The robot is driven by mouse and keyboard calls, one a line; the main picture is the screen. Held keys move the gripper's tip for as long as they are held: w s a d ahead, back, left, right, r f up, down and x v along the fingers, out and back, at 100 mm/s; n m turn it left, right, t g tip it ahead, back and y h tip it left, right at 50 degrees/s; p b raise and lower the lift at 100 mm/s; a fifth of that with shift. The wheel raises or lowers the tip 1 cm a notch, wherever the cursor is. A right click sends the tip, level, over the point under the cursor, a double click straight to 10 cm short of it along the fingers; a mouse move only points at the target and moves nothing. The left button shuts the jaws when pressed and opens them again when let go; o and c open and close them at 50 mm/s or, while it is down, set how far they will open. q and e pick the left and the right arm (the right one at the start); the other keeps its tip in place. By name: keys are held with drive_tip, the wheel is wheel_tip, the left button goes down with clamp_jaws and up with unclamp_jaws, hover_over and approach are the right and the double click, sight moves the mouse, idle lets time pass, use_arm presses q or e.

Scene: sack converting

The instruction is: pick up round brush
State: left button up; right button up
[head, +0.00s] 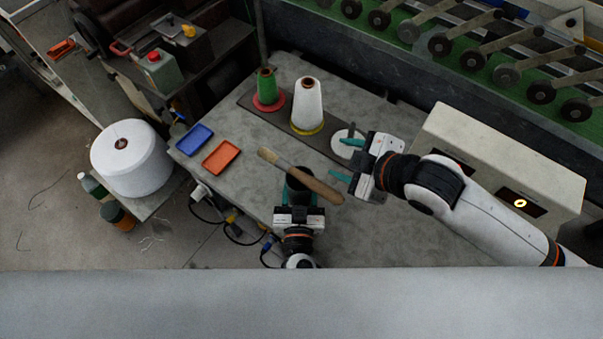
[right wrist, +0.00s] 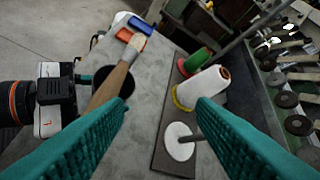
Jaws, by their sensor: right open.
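The round brush (head: 318,186) has a tan wooden handle and pale bristles. It lies slantwise across a dark round cup (head: 299,183), bristles toward the upper left. My left gripper (head: 299,203) is at the cup's near side, below the brush. The brush and cup partly hide its fingers, so its grip is unclear.
Blue (head: 194,139) and orange (head: 221,156) trays lie on the grey table (head: 390,230). A dark strip holds a green cone (head: 266,83), a white cone (head: 307,104) and a white disc (right wrist: 180,141). A pale box (head: 500,150) stands at right.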

sight(288, 165)
drive_tip(key=a+m+g, duration=0.1)
drive_tip(key=s+a+m, duration=0.1)
drive_tip(key=m, duration=0.1)
drive_tip(key=a+m+g, duration=0.1)
drive_tip(key=m, duration=0.1)
drive_tip(key=shift+s+a+r+g+y, duration=0.3)
drive_tip(key=shift+s+r, duration=0.1)
drive_tip(key=shift+a+f, duration=0.2)
drive_tip(key=shift+a, duration=0.1)
drive_tip(key=x, duration=1.1)
drive_tip(key=shift+w+a+r, duration=0.15)
drive_tip(key=shift+w+a, duration=0.05)
drive_tip(key=shift+a, duration=0.1)
clamp_jaws()
drive_tip(key=shift+r, duration=0.1)
